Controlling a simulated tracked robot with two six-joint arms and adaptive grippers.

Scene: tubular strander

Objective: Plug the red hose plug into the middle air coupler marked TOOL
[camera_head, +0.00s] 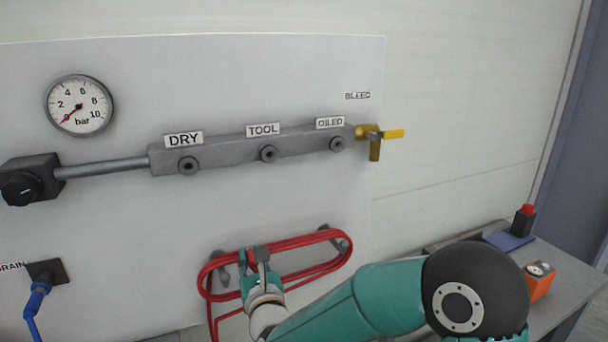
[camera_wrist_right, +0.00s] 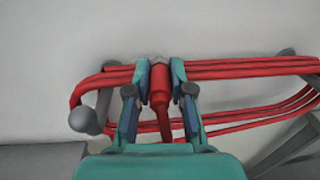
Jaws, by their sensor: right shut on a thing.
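My right gripper (camera_head: 257,260) is in front of the coiled red hose on the panel. In the right wrist view my right gripper (camera_wrist_right: 160,75) is shut on the red hose plug (camera_wrist_right: 160,88), which lies between its two fingers with red hose trailing below it. In the head view the plug is mostly hidden by the fingers. The middle air coupler (camera_head: 268,154) sits under the TOOL label (camera_head: 263,130) on the grey manifold, above the gripper and apart from it; its round port looks empty. My left gripper is not in view.
The red hose coil (camera_head: 300,240) hangs on pegs. The DRY coupler (camera_head: 188,165) and OILED coupler (camera_head: 337,143) flank the middle one. A pressure gauge (camera_head: 79,105) is upper left. A bench (camera_head: 560,310) stands at right.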

